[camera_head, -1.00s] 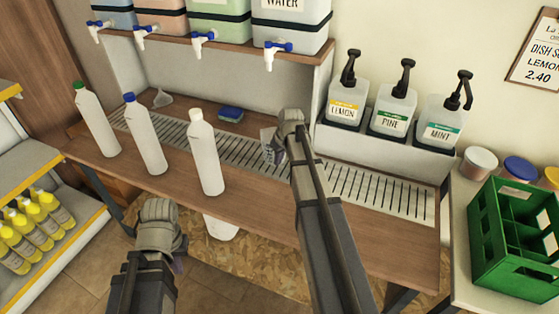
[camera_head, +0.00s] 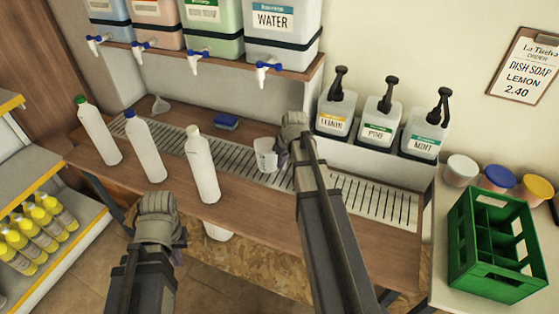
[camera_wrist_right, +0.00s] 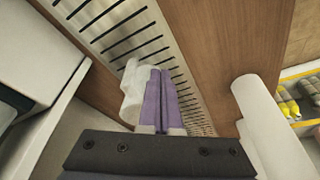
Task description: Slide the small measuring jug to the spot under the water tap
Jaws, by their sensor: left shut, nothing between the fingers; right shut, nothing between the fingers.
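The small measuring jug (camera_head: 265,154), whitish and upright, stands on the slotted drip grate. In the head view it lies below the water tap (camera_head: 263,73), whose blue handle sits on the tank marked WATER (camera_head: 278,25). Exact alignment under the spout cannot be told. My right gripper (camera_head: 283,157) is shut and empty, just right of the jug. In the right wrist view its purple fingers (camera_wrist_right: 160,95) are together beside the pale jug (camera_wrist_right: 132,92) and partly cover it; contact is unclear. My left gripper (camera_head: 177,250) is shut and empty, in front of the counter.
White bottles (camera_head: 202,168) stand along the counter's front left. A blue sponge (camera_head: 226,121) and a small funnel (camera_head: 160,104) lie behind. Pump dispensers (camera_head: 378,118) stand on the right ledge. A green crate (camera_head: 492,282) is far right. The grate right of my arm is clear.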

